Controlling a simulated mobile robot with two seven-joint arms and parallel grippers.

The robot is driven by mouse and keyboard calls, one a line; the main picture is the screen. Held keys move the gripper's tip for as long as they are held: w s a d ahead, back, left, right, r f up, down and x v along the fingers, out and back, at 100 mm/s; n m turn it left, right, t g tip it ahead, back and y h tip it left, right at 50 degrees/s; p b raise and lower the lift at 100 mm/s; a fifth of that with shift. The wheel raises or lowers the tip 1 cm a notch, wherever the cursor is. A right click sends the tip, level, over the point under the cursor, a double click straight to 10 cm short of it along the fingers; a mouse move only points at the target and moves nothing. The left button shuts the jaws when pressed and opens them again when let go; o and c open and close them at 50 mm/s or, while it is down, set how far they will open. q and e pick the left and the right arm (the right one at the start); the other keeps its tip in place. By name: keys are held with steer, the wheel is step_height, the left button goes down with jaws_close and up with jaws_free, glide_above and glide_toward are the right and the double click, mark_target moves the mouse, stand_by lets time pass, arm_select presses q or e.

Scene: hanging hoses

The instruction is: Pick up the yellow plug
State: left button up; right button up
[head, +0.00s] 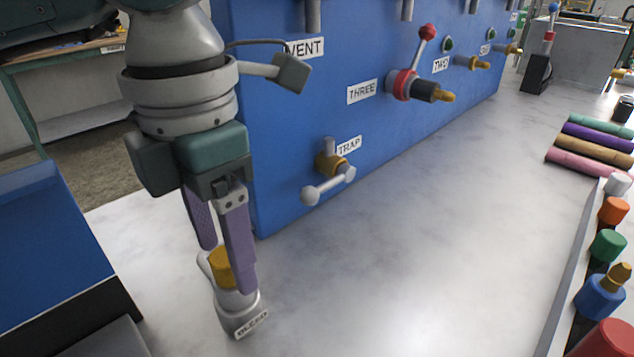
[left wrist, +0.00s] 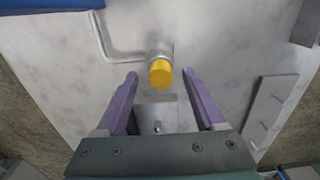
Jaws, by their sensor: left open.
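The yellow plug (head: 219,268) sits on top of a grey fitting labelled BLEED (head: 237,314), which stands on the pale tabletop at lower left in the head view. My left gripper (head: 227,266) is open, pointing down, with its two purple fingers near the plug. One finger partly hides the plug in the head view. In the left wrist view the plug (left wrist: 160,74) appears centred between the spread fingertips, with a gap on each side. I cannot tell how far it is below the fingertips. My right gripper is not in view.
A blue panel (head: 300,150) with labelled valves stands behind. The TRAP valve (head: 328,180) juts out right of my gripper. A pale pipe (left wrist: 104,40) runs to the fitting. At right are coloured rolls (head: 590,150) and a rack of coloured caps (head: 570,280). The middle tabletop is clear.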

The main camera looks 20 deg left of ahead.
arm_select(q)
steer(key=shift+c, duration=0.4)
jaws_close()
